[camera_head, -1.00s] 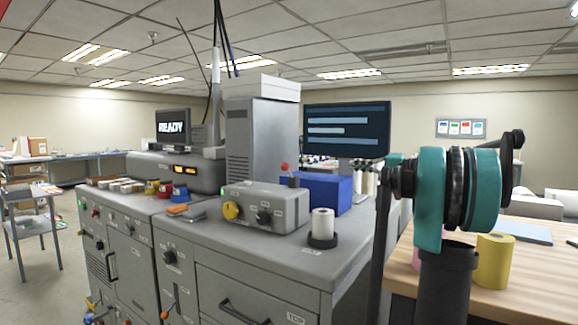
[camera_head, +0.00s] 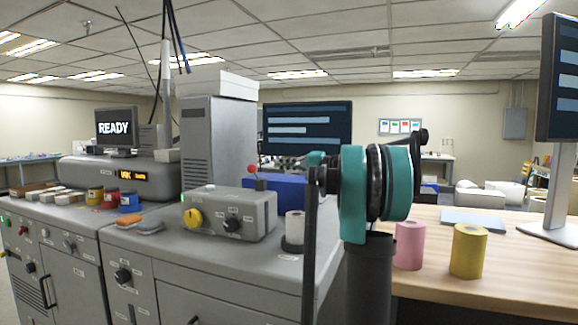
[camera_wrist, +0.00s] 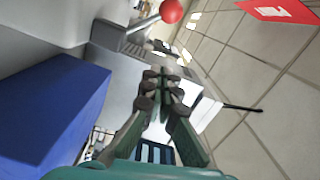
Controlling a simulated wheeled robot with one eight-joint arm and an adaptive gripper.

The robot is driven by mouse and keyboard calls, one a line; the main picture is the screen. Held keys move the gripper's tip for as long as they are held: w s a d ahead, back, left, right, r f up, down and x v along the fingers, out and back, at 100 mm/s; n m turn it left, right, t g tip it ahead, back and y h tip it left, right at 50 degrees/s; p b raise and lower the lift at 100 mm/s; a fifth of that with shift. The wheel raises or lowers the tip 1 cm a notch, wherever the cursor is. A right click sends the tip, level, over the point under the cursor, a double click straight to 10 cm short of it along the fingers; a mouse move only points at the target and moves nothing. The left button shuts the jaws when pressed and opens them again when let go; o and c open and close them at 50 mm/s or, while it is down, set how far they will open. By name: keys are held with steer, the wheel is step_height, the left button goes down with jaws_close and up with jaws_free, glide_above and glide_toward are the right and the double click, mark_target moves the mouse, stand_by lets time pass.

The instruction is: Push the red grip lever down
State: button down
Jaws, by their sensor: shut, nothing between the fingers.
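The red grip lever shows in the head view as a red ball (camera_head: 253,169) on a short stem, behind the grey control box and beside the blue box. In the wrist view its red ball (camera_wrist: 172,11) sits at the top, on a grey rod angled up from a grey mount (camera_wrist: 112,35). My gripper (camera_wrist: 160,75) is shut and empty, its fingertips below and apart from the lever in that picture.
The blue box (camera_head: 275,187) stands close by the lever; it also fills the left of the wrist view (camera_wrist: 50,115). The grey control box (camera_head: 222,212) and a white roll (camera_head: 294,227) stand in front. A wooden table (camera_head: 490,278) with pink and yellow rolls is at right.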

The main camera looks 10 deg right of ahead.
mark_target(255, 173)
steer(key=a, duration=0.5)
steer(key=shift+w+a+f, duration=0.2)
steer(key=shift+a+f, duration=0.05)
steer(key=shift+a, duration=0.1)
steer(key=shift+s+a+f, duration=0.15)
steer(key=shift+s+a, duration=0.2)
steer(key=shift+a, duration=0.05)
steer(key=shift+s+a+f+n, duration=0.2)
steer(key=shift+s+n, duration=0.05)
steer(key=shift+n, duration=0.35)
steer(key=n, duration=0.1)
steer(key=s+f+n, duration=0.1)
steer(key=a+n, duration=0.1)
steer(key=shift+s+f+n, duration=0.25)
steer(key=shift+n, duration=0.05)
steer(key=shift+s+a+f+n, duration=0.2)
steer(key=shift+f+n, duration=0.15)
steer(key=shift+n, duration=0.25)
steer(key=shift+s+a+f+n, duration=0.15)
steer(key=shift+f+n, duration=0.15)
steer(key=shift+n, duration=0.3)
steer(key=shift+s+f, duration=0.1)
steer(key=shift+f, duration=0.15)
steer(key=shift+f, duration=0.1)
